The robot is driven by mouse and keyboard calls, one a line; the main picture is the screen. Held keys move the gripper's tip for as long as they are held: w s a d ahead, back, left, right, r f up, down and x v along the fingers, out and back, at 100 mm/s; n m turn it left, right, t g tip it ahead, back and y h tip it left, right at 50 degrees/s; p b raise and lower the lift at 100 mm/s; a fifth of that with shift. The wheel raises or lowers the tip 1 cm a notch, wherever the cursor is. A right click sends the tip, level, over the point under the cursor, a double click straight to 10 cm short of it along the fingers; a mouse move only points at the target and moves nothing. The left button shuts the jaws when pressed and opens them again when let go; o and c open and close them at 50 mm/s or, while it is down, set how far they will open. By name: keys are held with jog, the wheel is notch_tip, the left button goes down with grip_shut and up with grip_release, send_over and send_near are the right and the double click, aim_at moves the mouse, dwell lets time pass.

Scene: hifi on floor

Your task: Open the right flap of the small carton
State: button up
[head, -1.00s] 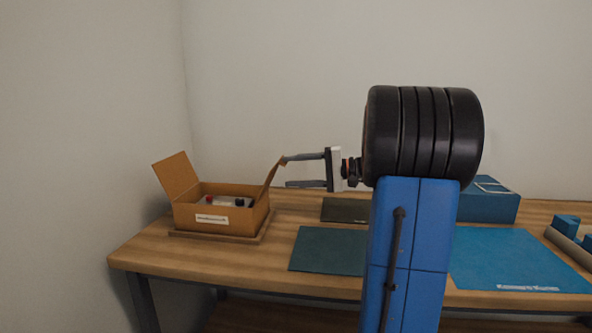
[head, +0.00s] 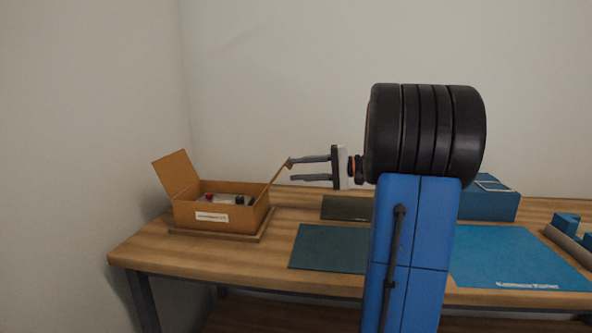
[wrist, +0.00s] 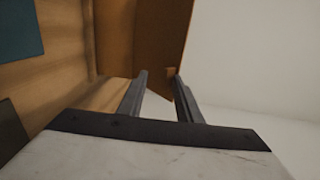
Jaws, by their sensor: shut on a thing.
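The small carton (head: 180,216) stands at the left of the wooden table, with a white label on its front. Its left flap (head: 176,177) stands up and leans outward to the left. Its right flap (head: 280,172) stands up and tilts outward to the right. Several small items (head: 225,199) lie inside. My gripper (head: 291,169) comes in level from the right, its fingertips at the upper edge of the right flap. In the wrist view the brown flap (wrist: 165,35) reaches between my fingertips (wrist: 159,75), which are shut on it. The exact contact is partly hidden.
The carton rests on a low wooden board (head: 215,237). A dark green mat (head: 325,250), a blue mat (head: 510,262) and a blue box (head: 487,206) lie to the right. Walls stand behind and left of the table. My arm hides part of the table's middle.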

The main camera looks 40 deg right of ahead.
jog(key=v, duration=1.6)
